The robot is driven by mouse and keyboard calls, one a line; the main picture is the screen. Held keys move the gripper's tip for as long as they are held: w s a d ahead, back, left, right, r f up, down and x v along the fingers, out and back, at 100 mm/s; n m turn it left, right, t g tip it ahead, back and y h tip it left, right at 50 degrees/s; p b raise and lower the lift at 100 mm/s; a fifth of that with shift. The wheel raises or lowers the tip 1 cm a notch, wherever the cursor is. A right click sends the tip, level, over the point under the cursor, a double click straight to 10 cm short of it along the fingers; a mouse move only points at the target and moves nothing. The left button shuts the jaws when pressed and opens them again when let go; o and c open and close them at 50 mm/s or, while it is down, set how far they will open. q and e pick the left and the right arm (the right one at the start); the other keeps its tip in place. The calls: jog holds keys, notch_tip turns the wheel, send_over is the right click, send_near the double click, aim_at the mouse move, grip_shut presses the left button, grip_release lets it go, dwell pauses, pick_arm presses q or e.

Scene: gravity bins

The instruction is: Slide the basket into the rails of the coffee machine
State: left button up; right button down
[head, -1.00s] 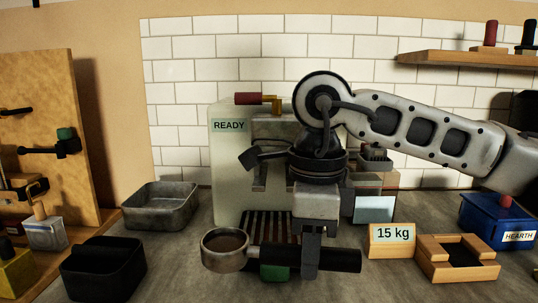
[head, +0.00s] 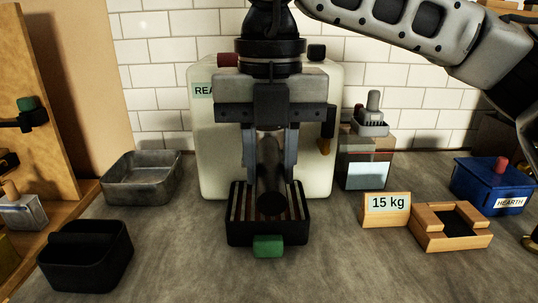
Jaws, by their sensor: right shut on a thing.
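The cream coffee machine (head: 320,100) stands at the back centre. My right gripper (head: 270,165) is in front of it, with its fingers pointing down. It is shut on the black handle (head: 270,188) of the basket, whose end faces me above the drip tray. The metal basket itself is hidden behind the gripper and handle. The rails are hidden too, so I cannot tell whether the basket touches them. My left gripper is not in view.
The slatted drip tray (head: 238,238) with a green front tab (head: 268,246) is below. A grey pan (head: 143,182) and black bin (head: 85,262) stand left. A grinder (head: 370,150), "15 kg" sign (head: 386,210), wooden holder (head: 450,240) and blue box (head: 490,190) stand right.

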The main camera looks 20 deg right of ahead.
jog(key=shift+f+b, duration=0.1)
jog(key=shift+b, duration=0.2)
jog(key=shift+w+d+f+b, duration=0.15)
jog(key=shift+w+f+b, duration=0.2)
jog(key=shift+w+f, duration=0.3)
jog(key=shift+w+d+f+b, duration=0.25)
jog(key=shift+w+f+b, duration=0.1)
jog(key=shift+w+f, duration=0.35)
jog(key=shift+w, duration=0.3)
jog(key=shift+w+d+f, duration=0.2)
jog(key=shift+w, duration=0.35)
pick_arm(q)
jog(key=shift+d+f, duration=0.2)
pick_arm(e)
jog(key=shift+w, duration=0.1)
